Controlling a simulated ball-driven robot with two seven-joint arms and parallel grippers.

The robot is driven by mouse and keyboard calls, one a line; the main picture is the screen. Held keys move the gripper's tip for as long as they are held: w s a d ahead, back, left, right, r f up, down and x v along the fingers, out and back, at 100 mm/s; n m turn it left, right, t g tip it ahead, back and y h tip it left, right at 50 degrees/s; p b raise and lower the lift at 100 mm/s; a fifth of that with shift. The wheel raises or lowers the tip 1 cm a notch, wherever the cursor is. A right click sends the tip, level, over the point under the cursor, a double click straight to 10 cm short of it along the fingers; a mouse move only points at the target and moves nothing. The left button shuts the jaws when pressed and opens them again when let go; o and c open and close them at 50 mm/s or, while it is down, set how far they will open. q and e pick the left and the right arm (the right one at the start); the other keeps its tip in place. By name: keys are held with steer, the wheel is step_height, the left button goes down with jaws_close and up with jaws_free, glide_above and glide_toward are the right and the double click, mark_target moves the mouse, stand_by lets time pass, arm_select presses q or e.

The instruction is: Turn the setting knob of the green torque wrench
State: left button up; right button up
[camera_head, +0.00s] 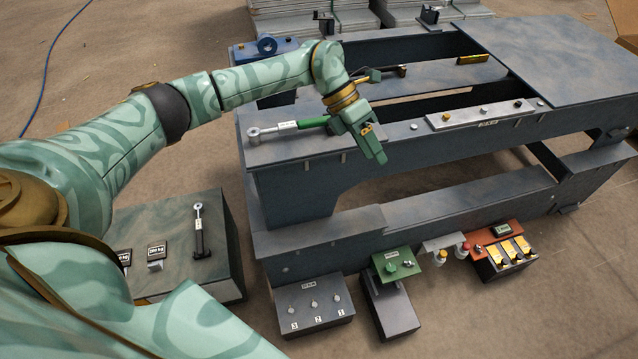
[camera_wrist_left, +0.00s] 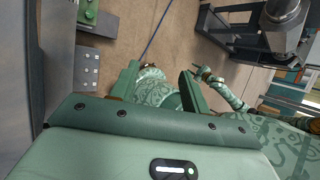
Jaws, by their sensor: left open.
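The green torque wrench (camera_head: 313,122) lies on the left front of the dark bench top, its ring head to the left and its green handle reaching right to my left gripper. My left gripper (camera_head: 376,148) is open at the handle's right end, fingers pointing down and right past the bench's front edge. The gripper covers the handle end, so the setting knob is hidden and I cannot tell whether they touch. In the left wrist view the two fingers (camera_wrist_left: 158,90) stand apart with nothing between them. A small arm end (camera_wrist_left: 203,73), apparently my right gripper, shows there too.
A black-handled wrench (camera_head: 199,232) stands on a low cabinet (camera_head: 226,250). Another wrench (camera_head: 385,74) lies farther back on the bench (camera_head: 570,62). A grey knob box (camera_head: 314,303), a green control box (camera_head: 397,262) and a red-topped box (camera_head: 497,237) sit in front, low down.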

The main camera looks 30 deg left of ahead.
arm_select(q)
steer(key=d+f+n+t+h+p, duration=0.1)
steer(key=d+f+n+t+h, duration=0.25)
steer(key=f+n, duration=0.25)
steer(key=d+f+n+t+h, duration=0.2)
steer(key=f+n+t, duration=0.2)
steer(key=f+n, duration=0.2)
steer(key=s+a+f+n+t+y, duration=0.1)
steer(key=s+a+f+n+y, duration=0.1)
steer(key=s+f+n, duration=0.2)
steer(key=s+a+f+n+t+y+p, duration=0.1)
steer(key=s+a+f+n+y, duration=0.2)
steer(key=f+n, duration=0.3)
steer(key=s+a+f+n+t+y, duration=0.1)
steer(key=s+a+f+n+y, duration=0.2)
steer(key=f, duration=0.7)
steer(key=s+n, duration=0.2)
steer(key=shift+s+f+n, duration=0.35)
steer(key=shift+s+n, duration=0.05)
steer(key=shift+y, duration=0.25)
